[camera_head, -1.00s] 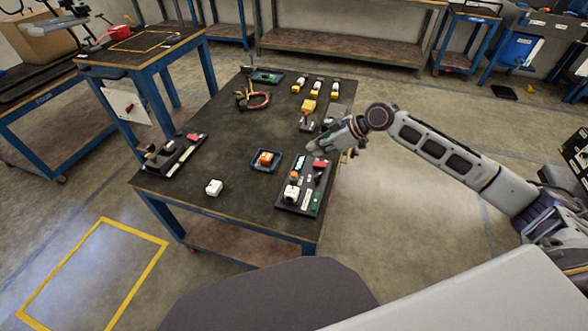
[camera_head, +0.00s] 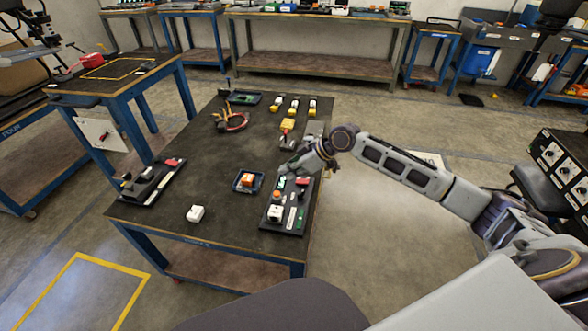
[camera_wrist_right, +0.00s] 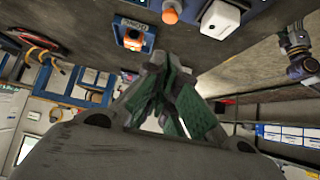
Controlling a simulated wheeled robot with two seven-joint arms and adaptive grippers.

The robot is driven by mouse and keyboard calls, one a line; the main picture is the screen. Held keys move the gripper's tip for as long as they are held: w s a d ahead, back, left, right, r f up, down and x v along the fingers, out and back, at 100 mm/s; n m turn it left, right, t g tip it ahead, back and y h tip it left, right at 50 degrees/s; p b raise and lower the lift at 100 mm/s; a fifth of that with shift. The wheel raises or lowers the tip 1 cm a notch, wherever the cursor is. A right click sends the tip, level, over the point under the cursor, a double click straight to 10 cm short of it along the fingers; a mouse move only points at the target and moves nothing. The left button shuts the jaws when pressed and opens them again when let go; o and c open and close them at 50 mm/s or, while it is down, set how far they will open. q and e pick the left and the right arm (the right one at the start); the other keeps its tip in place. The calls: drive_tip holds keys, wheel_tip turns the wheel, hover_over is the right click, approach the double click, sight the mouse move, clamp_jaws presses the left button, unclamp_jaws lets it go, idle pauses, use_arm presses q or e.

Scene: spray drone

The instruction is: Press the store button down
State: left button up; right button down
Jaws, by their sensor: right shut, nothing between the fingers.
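I cannot tell which part is the store button. My right gripper (camera_head: 286,170) is shut and empty over the panel's far end; contact cannot be told. Its green-grey fingers fill the middle of the right wrist view (camera_wrist_right: 172,95). There, the orange part (camera_wrist_right: 169,15) and the white block (camera_wrist_right: 220,18) show above the fingers. My left gripper is not in view.
A blue tray with an orange block (camera_head: 247,180) sits left of the panel, and a white cube (camera_head: 196,213) nearer the front edge. Another black panel (camera_head: 152,183) lies at the table's left.

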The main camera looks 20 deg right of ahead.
hover_over(278, 193)
wheel_tip(278, 193, down, 4)
drive_tip(key=shift+f+b, duration=0.1)
drive_tip(key=shift+b, duration=0.3)
drive_tip(key=shift+f, duration=0.9)
drive_tip(key=shift+f+b, duration=0.35)
drive_tip(key=shift+f, duration=0.75)
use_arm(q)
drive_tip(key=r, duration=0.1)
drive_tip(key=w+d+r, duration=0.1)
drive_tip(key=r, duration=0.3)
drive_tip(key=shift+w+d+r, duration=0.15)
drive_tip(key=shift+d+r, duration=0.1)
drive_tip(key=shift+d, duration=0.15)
